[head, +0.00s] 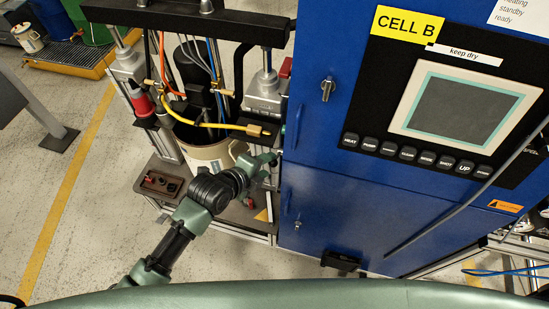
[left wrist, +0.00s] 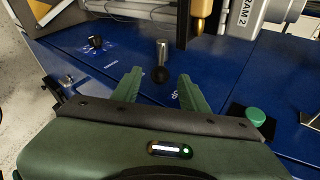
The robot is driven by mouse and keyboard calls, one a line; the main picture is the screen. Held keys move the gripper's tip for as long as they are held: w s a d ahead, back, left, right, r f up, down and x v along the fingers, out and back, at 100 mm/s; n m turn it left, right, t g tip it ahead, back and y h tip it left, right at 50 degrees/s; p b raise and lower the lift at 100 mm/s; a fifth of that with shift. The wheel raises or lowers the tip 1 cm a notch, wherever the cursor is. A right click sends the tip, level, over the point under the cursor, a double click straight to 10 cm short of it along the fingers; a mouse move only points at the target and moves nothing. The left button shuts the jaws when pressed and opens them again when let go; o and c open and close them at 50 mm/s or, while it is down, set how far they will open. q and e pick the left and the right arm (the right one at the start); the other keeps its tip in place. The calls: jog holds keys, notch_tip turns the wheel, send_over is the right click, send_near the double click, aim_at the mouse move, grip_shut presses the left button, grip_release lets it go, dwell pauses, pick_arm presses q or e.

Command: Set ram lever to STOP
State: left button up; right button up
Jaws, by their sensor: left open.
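In the left wrist view, a lever with a silver rod and a black ball knob (left wrist: 160,75) stands on a blue panel (left wrist: 215,75). My left gripper (left wrist: 160,73) is open, with one green finger on each side of the knob; I cannot tell whether either touches it. In the head view, my left gripper (head: 273,157) is at the left edge of the blue cabinet (head: 340,205), and the lever is hidden there. My right gripper is not in view.
The panel also carries a smaller black knob (left wrist: 95,43) and a green button (left wrist: 256,116). A grey cylinder marked RAM 2 (left wrist: 240,14) is close above. In the head view, a drum (head: 205,155) with hoses and a yellow hose (head: 215,126) stand beside the arm.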

aim_at(275, 161)
pick_arm(q)
jog(key=shift+x, duration=3.1)
grip_shut()
